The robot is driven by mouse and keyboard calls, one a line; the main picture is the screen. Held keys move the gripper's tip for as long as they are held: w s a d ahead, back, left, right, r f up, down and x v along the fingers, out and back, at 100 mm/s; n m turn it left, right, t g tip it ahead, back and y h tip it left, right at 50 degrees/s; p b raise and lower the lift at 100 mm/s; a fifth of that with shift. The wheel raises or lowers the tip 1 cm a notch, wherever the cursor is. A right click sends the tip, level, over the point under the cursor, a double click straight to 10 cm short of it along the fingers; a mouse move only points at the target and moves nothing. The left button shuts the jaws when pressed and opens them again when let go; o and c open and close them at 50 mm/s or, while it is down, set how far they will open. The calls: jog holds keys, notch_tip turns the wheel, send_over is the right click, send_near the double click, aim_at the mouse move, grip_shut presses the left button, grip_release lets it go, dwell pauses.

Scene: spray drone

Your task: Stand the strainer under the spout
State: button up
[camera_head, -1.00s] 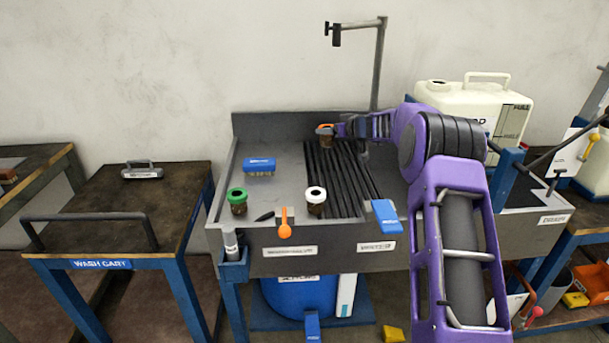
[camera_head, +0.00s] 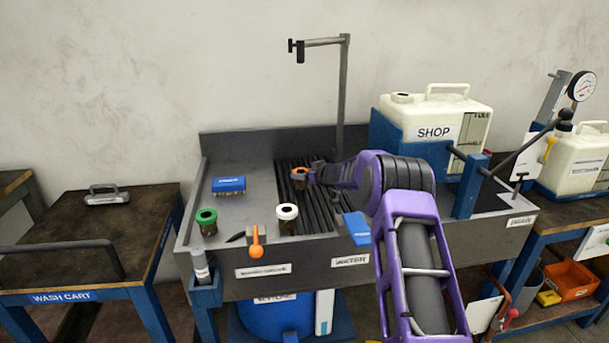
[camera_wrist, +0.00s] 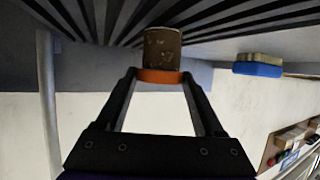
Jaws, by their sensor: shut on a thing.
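The orange-rimmed strainer (camera_head: 300,178), with a brown speckled body, is held over the dark slatted rack (camera_head: 318,212) in the sink. My gripper (camera_head: 312,175) is shut on its orange rim. The wrist view shows the orange rim between the fingers (camera_wrist: 160,76) and the brown body (camera_wrist: 162,48) against the slats. I cannot tell whether its base touches them. The spout (camera_head: 300,50) hangs from a tall post (camera_head: 342,100) at the back of the sink, above the strainer in the picture. A green-rimmed strainer (camera_head: 207,222) and a white-rimmed one (camera_head: 287,219) stand near the front.
A blue brush (camera_head: 229,185) lies on the sink's left floor; it also shows in the wrist view (camera_wrist: 258,69). An orange-knobbed lever (camera_head: 257,245) and a blue block (camera_head: 357,228) are at the front edge. A SHOP jug (camera_head: 435,118) stands right. The left sink floor is mostly clear.

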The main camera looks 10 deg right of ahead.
jog(key=shift+f, duration=0.2)
jog(key=o, duration=1.5)
jog(key=shift+r, duration=0.1)
jog(key=shift+r, duration=0.2)
jog(key=shift+s+d, duration=0.2)
jog(key=shift+s, duration=0.15)
jog(key=b+v, duration=0.1)
jog(key=v, duration=0.5)
jog(key=shift+s+r, duration=0.2)
jog(key=shift+s, duration=0.1)
